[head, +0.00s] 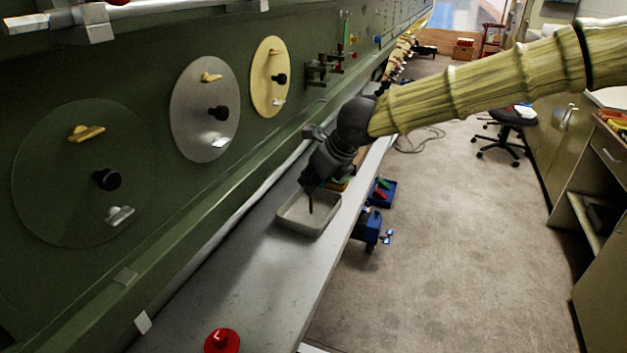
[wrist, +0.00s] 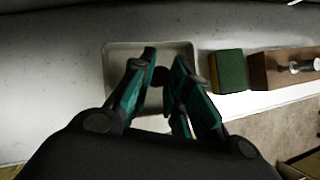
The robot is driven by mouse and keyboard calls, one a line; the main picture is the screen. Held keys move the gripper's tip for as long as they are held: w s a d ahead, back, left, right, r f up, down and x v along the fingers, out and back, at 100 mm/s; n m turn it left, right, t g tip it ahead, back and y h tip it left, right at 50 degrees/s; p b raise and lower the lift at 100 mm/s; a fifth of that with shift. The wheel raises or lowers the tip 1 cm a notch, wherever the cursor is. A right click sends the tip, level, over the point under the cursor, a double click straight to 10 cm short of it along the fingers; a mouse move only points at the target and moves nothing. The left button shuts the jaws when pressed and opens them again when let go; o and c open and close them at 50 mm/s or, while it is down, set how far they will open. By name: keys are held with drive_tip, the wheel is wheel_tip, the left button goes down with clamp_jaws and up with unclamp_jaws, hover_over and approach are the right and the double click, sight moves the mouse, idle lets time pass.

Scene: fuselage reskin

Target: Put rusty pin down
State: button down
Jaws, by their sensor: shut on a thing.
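My gripper (head: 311,186) points down over a shallow pale tray (head: 287,220) on the grey bench ledge. It is shut on the rusty pin (head: 311,205), a thin dark rod that hangs down over the tray's inside. I cannot tell whether its lower end touches the tray floor. In the wrist view, the pin (wrist: 163,76) shows as a dark round end between the green-padded fingertips (wrist: 163,70), with the tray (wrist: 112,52) behind and around them. The fingers hide part of the tray.
A green and yellow sponge-like block (wrist: 231,72) and a brown block (wrist: 267,70) with metal pieces lie right of the tray. A red object (head: 221,341) stands on the near ledge. The green panel (head: 140,85) with discs borders the ledge. The ledge between is clear.

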drive_tip(key=shift+f, duration=0.1)
drive_tip(key=c, duration=1.4)
unclamp_jaws()
drive_tip(key=shift+o, duration=0.2)
drive_tip(key=v, duration=1.2)
